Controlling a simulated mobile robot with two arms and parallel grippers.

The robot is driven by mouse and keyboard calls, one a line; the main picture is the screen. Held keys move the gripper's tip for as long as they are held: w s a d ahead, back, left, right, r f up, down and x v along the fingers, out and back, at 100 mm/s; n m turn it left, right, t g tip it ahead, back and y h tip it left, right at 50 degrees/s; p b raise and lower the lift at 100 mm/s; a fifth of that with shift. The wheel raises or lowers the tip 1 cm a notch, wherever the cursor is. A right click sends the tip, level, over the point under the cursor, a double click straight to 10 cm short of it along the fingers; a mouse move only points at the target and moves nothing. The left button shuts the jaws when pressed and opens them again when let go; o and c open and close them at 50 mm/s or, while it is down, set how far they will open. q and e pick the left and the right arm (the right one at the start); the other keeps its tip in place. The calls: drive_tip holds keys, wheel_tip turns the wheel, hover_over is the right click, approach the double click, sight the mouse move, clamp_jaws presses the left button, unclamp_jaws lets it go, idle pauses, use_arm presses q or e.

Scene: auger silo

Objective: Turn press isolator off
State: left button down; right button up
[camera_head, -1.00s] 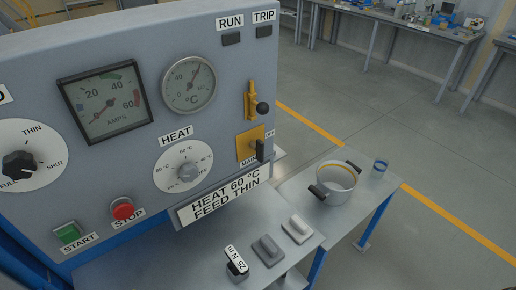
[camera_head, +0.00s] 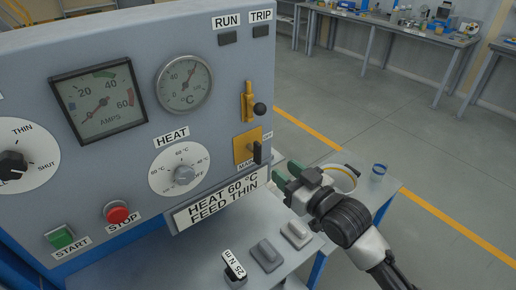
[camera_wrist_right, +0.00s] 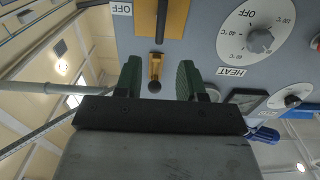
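The isolator is a yellow plate (camera_head: 242,147) with a black handle (camera_head: 257,152) on the right side of the grey panel. A label partly reading "MAI" sits below it. My left gripper is not in view.
A brass lever with a black ball (camera_head: 260,108) projects above the isolator. The heat dial (camera_head: 184,175), red stop button (camera_head: 117,213) and green start button (camera_head: 61,238) are left. A pot (camera_head: 344,177) and blue-rimmed cup (camera_head: 379,169) stand behind my right arm.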

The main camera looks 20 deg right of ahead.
sight(261, 151)
drive_tip(key=p+x, duration=0.2)
drive_tip(key=x, duration=0.8)
drive_tip(key=shift+w+a, duration=0.15)
drive_tip(key=shift+w, duration=0.2)
drive_tip(key=shift+c, duration=0.3)
clamp_jaws()
